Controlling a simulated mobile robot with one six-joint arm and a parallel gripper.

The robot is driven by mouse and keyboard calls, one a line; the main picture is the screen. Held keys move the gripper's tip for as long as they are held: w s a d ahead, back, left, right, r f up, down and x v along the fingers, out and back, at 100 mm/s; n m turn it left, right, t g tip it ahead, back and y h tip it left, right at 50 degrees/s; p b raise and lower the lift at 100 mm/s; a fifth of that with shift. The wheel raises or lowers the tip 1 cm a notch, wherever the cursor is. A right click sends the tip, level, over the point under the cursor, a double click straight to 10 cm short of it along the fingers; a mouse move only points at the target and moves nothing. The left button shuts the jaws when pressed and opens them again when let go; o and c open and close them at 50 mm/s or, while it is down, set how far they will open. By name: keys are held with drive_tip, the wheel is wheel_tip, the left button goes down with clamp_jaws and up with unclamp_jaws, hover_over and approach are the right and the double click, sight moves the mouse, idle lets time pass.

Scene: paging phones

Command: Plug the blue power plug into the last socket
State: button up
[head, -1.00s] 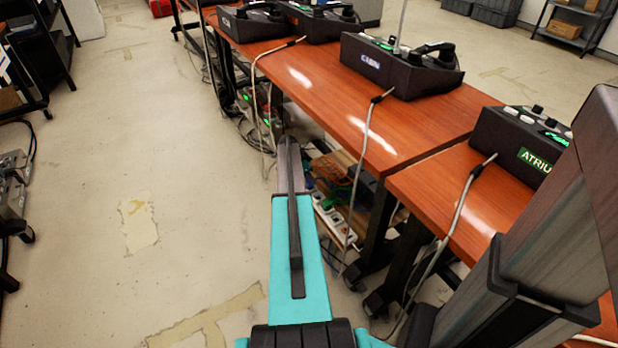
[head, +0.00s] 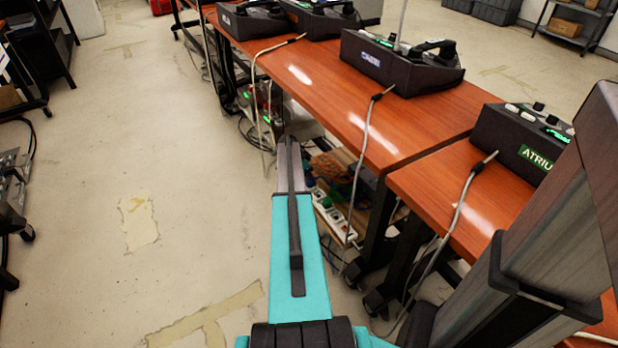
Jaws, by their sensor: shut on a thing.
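A white power strip (head: 335,215) with several sockets lies low under the near tables, just right of my arm. Part of it is hidden by the arm and cables. I cannot make out a blue plug; small bluish and dark shapes beside the strip are too blurred to name. My teal forearm reaches forward and down from the bottom centre, with its far end beside the table's underside.
Dark casters and legs stand at lower right. The floor (head: 140,130) at left is open.

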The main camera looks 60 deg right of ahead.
drive_tip(key=shift+f, duration=0.3)
drive_tip(key=o, duration=1.1)
drive_tip(key=shift+o, duration=0.2)
drive_tip(key=shift+r, duration=0.1)
drive_tip(key=p+v, duration=0.1)
drive_tip(key=v, duration=1.2)
drive_tip(key=shift+a+r+p, duration=0.25)
drive_tip(key=shift+r+p, duration=0.05)
drive_tip(key=shift+p, duration=0.1)
drive_tip(key=shift+w, duration=0.1)
